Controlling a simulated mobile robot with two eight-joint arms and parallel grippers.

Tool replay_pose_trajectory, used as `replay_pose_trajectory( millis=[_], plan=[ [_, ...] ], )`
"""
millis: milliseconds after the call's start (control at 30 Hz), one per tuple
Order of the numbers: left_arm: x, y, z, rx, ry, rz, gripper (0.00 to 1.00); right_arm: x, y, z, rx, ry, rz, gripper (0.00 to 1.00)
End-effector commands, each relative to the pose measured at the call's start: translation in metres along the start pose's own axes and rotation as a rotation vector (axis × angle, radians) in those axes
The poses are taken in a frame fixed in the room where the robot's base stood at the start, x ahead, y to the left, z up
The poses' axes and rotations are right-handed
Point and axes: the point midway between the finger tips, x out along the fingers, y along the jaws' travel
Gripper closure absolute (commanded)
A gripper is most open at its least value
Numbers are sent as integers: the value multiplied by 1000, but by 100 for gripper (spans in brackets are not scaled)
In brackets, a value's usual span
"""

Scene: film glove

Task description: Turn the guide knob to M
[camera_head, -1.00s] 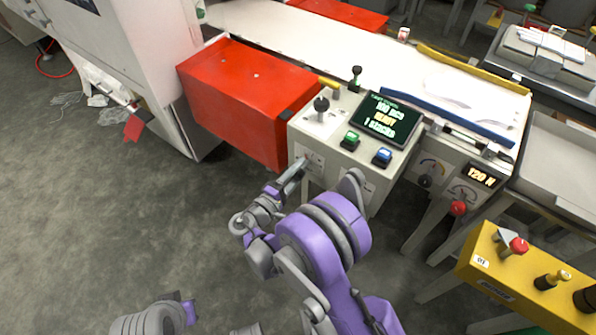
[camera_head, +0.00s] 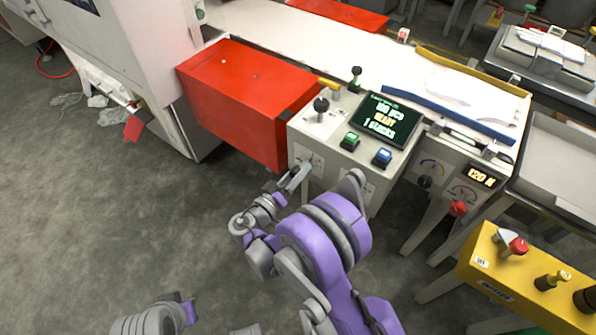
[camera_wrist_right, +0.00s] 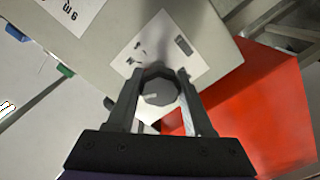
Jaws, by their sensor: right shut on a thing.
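The guide knob (camera_wrist_right: 158,90) is a dark, many-sided knob with a light pointer line, seen in the right wrist view. My right gripper (camera_wrist_right: 160,98) is shut on the knob, one finger on each side. In the head view my right gripper (camera_head: 299,176) is at the lower left front of the grey control box (camera_head: 335,170) and hides the knob. My left gripper is not visible.
A red box (camera_head: 235,95) stands close to the left of the control box. On the box top are a screen (camera_head: 388,119), a green button (camera_head: 350,141), a blue button (camera_head: 382,157) and a black lever (camera_head: 321,104). A yellow unit (camera_head: 520,275) stands at right. Open floor lies left.

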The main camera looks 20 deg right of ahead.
Motion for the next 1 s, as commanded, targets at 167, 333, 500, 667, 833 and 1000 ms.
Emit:
replay_pose_trajectory(
  millis=[167, 333, 500, 667, 833, 1000],
  plan=[
    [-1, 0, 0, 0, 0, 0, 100, 0, 0, 0, 154, 1, -2, 100],
    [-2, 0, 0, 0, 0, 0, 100, 0, 0, 0, 275, 1, -1, 100],
    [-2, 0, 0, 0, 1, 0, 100, 0, 0, 0, 362, 1, -1, 100],
    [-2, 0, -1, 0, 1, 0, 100, 0, 0, 0, 412, 1, -1, 100],
    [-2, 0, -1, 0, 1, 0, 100, 0, 0, 0, 437, 1, -1, 100],
    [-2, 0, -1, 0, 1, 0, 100, 0, 0, -1, 442, 2, -1, 100]
  ],
)
